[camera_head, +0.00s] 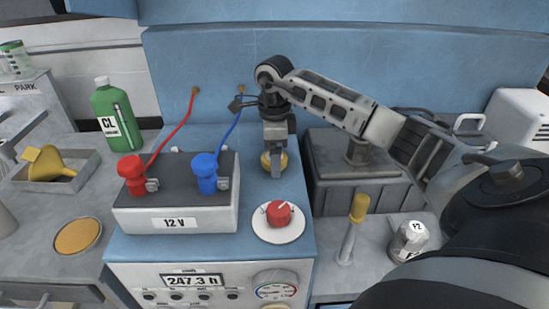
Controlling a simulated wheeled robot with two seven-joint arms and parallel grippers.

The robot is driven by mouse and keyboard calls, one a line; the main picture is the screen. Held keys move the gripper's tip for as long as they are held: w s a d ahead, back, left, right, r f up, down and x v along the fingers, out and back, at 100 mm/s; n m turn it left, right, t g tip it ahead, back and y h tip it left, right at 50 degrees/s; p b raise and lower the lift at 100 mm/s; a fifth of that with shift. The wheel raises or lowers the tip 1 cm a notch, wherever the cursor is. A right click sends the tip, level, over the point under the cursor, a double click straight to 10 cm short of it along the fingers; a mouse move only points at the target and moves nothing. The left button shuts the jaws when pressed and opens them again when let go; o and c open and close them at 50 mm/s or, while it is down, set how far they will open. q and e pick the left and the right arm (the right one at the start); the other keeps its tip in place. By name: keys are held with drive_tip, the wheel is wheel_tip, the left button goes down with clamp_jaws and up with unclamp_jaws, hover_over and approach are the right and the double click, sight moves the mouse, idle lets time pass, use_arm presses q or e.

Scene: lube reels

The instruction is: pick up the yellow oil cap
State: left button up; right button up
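The yellow oil cap (266,162) sits on the blue top surface, behind the red knob and right of the battery. My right gripper (277,165) comes down over it from above, its arm reaching in from the right. One finger stands in front of the cap and covers its middle; yellow shows on both sides of that finger. The other finger is hidden, so I cannot tell whether the gripper is closed on the cap or only around it. My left gripper is not in view.
A 12 V battery (175,222) with red and blue clamps stands left of the cap. A red knob (279,213) is in front. A grey box (340,185) and a yellow-handled rod (358,209) are to the right. A green bottle (115,112) and yellow funnel (48,163) are left.

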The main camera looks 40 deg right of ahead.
drive_tip(key=shift+f, duration=0.15)
drive_tip(key=c, duration=1.1)
drive_tip(key=shift+o, duration=0.2)
